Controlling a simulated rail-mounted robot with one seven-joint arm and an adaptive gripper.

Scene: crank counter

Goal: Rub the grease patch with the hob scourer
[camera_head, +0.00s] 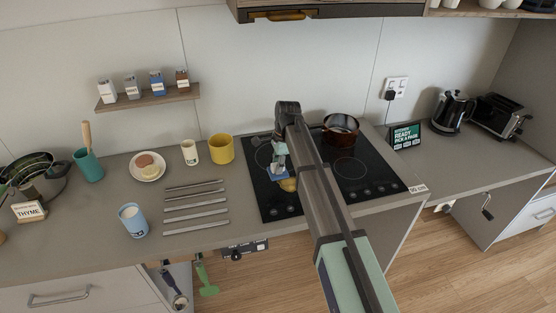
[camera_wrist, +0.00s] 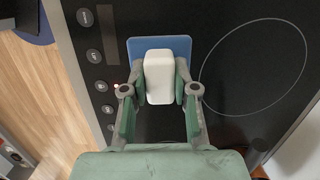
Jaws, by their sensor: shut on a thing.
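My gripper (camera_head: 279,158) is over the left part of the black hob (camera_head: 258,188), shut on the white handle (camera_wrist: 159,76) of the hob scourer. The scourer's flat blue pad (camera_wrist: 184,46) shows around the handle in the wrist view. In the head view the blue pad (camera_head: 277,175) is low over the hob; I cannot tell whether it touches the glass. A yellow-brown patch (camera_head: 289,185), which looks like the grease patch, lies just right of and in front of the pad. I cannot make it out in the wrist view; my gripper may hide it.
A dark red-brown pot (camera_head: 341,127) stands at the hob's back right. A yellow mug (camera_head: 221,149), a white cup (camera_head: 190,152) and several metal bars (camera_head: 196,209) are left of the hob. My arm hides part of the hob.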

